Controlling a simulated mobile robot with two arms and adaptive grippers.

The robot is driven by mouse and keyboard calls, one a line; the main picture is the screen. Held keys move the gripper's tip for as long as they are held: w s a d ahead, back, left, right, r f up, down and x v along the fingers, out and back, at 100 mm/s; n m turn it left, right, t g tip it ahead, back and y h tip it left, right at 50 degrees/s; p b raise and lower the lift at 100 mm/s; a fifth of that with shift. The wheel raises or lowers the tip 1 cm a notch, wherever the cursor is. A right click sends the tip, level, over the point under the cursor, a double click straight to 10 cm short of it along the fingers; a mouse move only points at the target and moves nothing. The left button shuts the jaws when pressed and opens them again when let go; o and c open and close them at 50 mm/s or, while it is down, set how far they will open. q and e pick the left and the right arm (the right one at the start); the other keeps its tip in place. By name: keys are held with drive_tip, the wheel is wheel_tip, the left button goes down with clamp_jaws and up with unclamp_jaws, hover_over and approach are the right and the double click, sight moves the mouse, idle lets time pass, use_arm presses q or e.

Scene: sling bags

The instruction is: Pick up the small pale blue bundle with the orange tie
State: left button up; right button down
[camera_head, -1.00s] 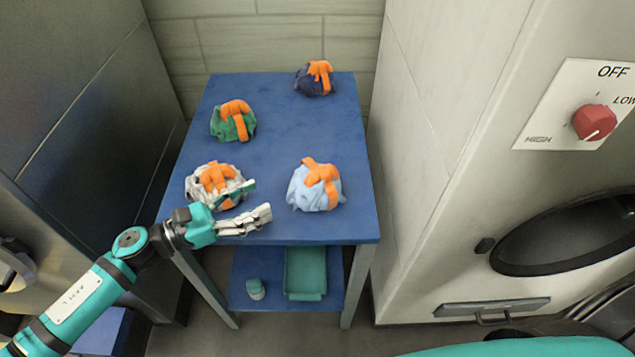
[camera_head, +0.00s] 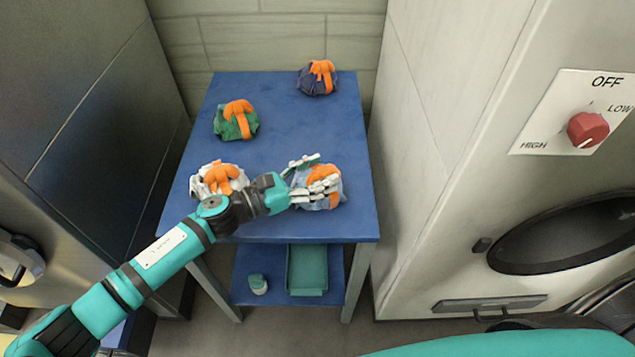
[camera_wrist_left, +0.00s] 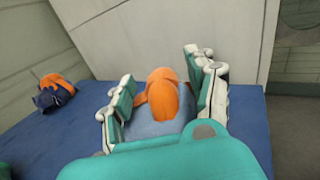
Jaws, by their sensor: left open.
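The pale blue bundle (camera_head: 330,195) with its orange tie (camera_head: 322,176) sits at the front right of the blue table. My left gripper (camera_head: 322,176) is at this bundle, its open fingers over and beside it and hiding part of it. In the left wrist view the orange tie (camera_wrist_left: 162,95) and some pale blue cloth (camera_wrist_left: 155,127) show between the two spread fingers of the left gripper (camera_wrist_left: 160,92). I cannot tell whether the fingers touch the cloth. My right gripper is not in view.
On the blue table (camera_head: 285,130) are a white bundle (camera_head: 208,187) under my left arm, a green bundle (camera_head: 236,122) and a dark blue bundle (camera_head: 317,80), all with orange ties. A teal tray (camera_head: 307,270) and small bottle (camera_head: 258,284) are on the lower shelf. A machine (camera_head: 450,190) stands right.

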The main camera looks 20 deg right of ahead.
use_arm(q)
clamp_jaws()
idle(0.4)
drive_tip(key=shift+r, duration=0.2)
